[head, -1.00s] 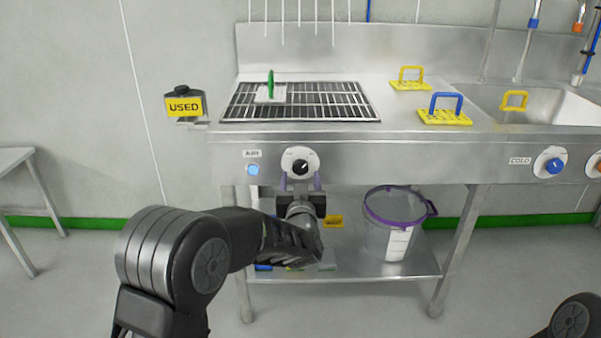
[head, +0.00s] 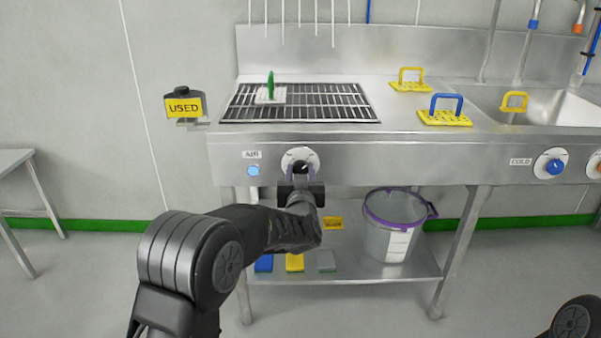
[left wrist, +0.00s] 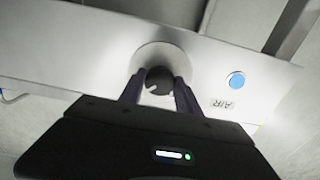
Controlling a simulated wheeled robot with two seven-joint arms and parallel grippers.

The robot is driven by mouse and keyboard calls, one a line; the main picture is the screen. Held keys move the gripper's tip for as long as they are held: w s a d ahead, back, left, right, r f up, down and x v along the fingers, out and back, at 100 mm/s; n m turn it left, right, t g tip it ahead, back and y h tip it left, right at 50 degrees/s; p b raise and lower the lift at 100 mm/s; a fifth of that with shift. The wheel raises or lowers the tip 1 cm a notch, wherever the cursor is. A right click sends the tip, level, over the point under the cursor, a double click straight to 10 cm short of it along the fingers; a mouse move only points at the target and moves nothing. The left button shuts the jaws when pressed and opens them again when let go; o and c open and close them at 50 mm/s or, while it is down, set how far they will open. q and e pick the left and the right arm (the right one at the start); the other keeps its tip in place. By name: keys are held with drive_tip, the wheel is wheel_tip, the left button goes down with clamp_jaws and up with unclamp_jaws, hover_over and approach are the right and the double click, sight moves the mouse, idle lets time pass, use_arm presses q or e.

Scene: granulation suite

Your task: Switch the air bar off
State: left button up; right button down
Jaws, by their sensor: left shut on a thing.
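The air bar's black knob (head: 301,167) sits on a round white dial plate (head: 301,155) on the front panel. An AIR label (head: 252,155) and a round blue light (head: 253,170) are to its left. My left gripper (head: 302,175) reaches up to the knob, its purple fingers on either side of it. In the left wrist view the left gripper (left wrist: 160,88) is shut on the knob (left wrist: 160,80); the AIR label (left wrist: 222,104) and blue light (left wrist: 235,80) show to the right. The gripper partly hides the knob. My right gripper is out of view.
A slotted grate (head: 330,101) holds a green-handled white block (head: 270,92). Yellow pads (head: 444,118) stand near the sink (head: 560,106). A USED holder (head: 184,106) hangs on the wall. A clear bucket (head: 395,230) and coloured blocks (head: 294,263) are on the lower shelf.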

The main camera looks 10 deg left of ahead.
use_arm(q)
clamp_jaws()
